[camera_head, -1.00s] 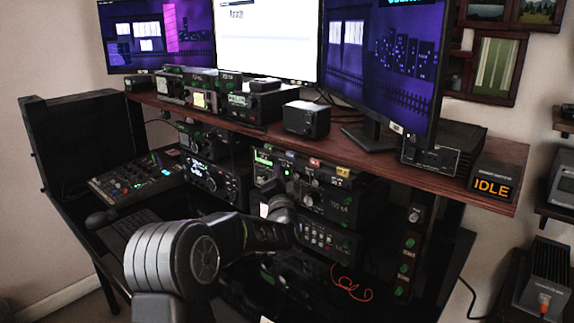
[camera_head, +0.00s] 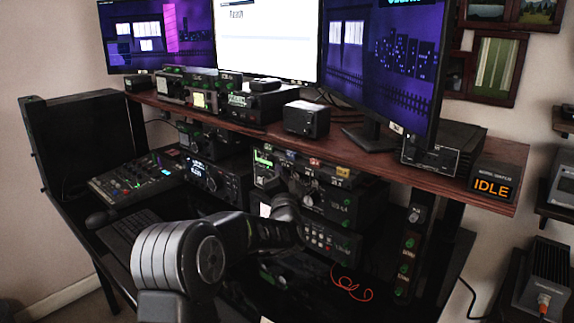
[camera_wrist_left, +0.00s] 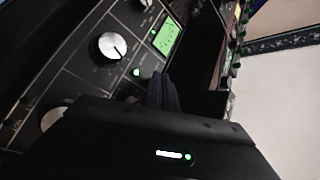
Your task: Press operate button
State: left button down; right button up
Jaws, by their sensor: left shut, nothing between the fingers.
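The black radio unit (camera_head: 334,197) with knobs stands in the stack under the shelf. My left arm reaches in front of it and hides part of its face. In the left wrist view, a dark panel shows a silver knob (camera_wrist_left: 112,45), a green display (camera_wrist_left: 167,39) and a lit green light (camera_wrist_left: 136,71). My left gripper (camera_wrist_left: 163,92) is shut and empty, close to the panel beside the green light. I cannot tell whether it touches the panel. I cannot make out a button labelled operate. My right gripper is not in view.
A box showing "IDLE" (camera_head: 491,187) sits on the shelf's right end. The wooden shelf (camera_head: 370,162) overhangs the radios. A mixer (camera_head: 131,182) and keyboard (camera_head: 128,230) lie to the left. A red cable (camera_head: 350,285) lies right of my arm.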

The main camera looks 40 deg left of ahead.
pick_arm(q)
jog(key=shift+w, duration=0.35)
dwell(0.4)
jog(key=shift+s, duration=0.75)
jog(key=shift+s, duration=0.1)
jog(key=shift+s+a+b, duration=0.2)
jog(key=shift+s+b, duration=0.7)
jog(key=shift+s, duration=1.55)
